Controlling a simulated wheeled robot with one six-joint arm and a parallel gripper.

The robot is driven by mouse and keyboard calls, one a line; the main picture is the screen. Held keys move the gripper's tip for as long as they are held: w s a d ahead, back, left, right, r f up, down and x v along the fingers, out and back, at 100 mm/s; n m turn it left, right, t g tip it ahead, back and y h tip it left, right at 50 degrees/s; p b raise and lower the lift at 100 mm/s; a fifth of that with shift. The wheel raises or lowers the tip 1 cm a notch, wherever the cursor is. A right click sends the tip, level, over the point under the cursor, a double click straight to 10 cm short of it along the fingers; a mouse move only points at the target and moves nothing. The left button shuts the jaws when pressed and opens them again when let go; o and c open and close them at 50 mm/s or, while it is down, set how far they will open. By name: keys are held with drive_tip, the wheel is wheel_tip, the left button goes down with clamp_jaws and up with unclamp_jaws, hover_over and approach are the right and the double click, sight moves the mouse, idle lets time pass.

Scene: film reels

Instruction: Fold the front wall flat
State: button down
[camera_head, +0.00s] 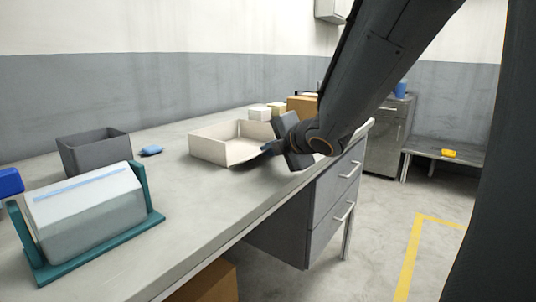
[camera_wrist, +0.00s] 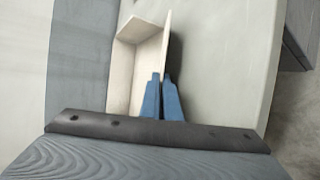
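A cream open-topped box (camera_head: 221,149) stands on the grey workbench, with upright walls visible on several sides. In the wrist view the box (camera_wrist: 122,70) lies ahead, and one wall panel (camera_wrist: 152,52) runs up to the fingertips. My gripper (camera_head: 268,153) is low over the bench at the right front corner of the box. In the wrist view the blue fingers of my gripper (camera_wrist: 161,76) are close together, with only a narrow gap at the tips. They overlap the edge of the panel. I see no wall clearly pinched between them. My arm hides part of the box's right side.
The workbench (camera_head: 190,215) carries a dark grey bin (camera_head: 92,154), a blue item (camera_head: 151,150) and a teal stand (camera_head: 145,190) holding a whitish block (camera_head: 85,215). Small boxes (camera_head: 258,113) stand behind the cream box. Bare bench lies in front of it.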

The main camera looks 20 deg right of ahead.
idle(0.4)
drive_tip(key=c, duration=2)
unclamp_jaws()
drive_tip(key=shift+s+f, duration=0.1)
